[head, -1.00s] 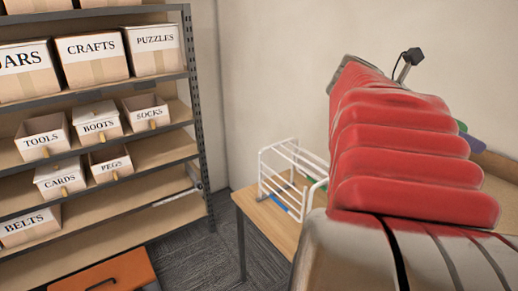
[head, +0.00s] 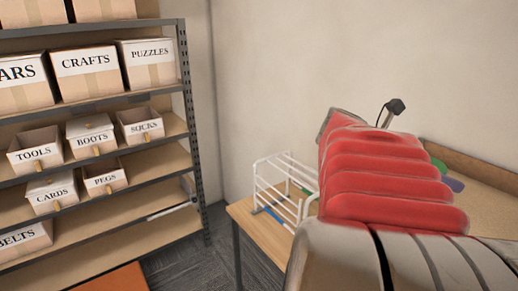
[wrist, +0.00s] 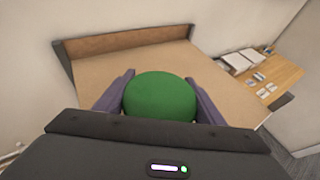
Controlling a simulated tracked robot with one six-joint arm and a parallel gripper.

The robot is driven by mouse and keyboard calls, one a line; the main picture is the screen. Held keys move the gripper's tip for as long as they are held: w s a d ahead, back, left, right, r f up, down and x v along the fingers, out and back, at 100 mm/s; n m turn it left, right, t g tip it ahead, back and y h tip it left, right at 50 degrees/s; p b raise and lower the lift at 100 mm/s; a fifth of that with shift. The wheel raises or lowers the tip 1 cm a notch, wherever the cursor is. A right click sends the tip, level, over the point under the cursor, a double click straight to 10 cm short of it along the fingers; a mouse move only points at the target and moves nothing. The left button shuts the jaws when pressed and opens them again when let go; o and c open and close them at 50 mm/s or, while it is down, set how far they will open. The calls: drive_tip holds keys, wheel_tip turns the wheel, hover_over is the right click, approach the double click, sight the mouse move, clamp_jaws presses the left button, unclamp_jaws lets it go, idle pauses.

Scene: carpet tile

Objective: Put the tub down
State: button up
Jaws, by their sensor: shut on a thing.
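The tub (wrist: 160,97) is a green rounded shape in the wrist view, between the two purple-grey fingers of my gripper (wrist: 161,84). My gripper is shut on it from both sides. Behind and below it in that view is a tan worktop (wrist: 130,56) with a raised back edge. I cannot tell whether the tub touches the worktop or is held above it. In the head view my red-sleeved arm hides most of the gripper; only a bit of green tub (head: 434,161) and a purple finger show past it.
A desk (wrist: 262,78) with an open book or papers (wrist: 240,61) and small cards stands right of the worktop in the wrist view. The head view shows a wooden table (head: 262,224) with a white wire rack (head: 278,190), and shelves of labelled boxes (head: 88,73) at left.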

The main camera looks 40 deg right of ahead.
drive_tip(key=shift+f, duration=1.55)
drive_tip(key=shift+f, duration=0.1)
drive_tip(key=o, duration=1.5)
drive_tip(key=shift+c, duration=0.2)
drive_tip(key=shift+w+a+r, duration=0.25)
drive_tip(key=shift+a, duration=0.05)
drive_tip(key=v, duration=1.1)
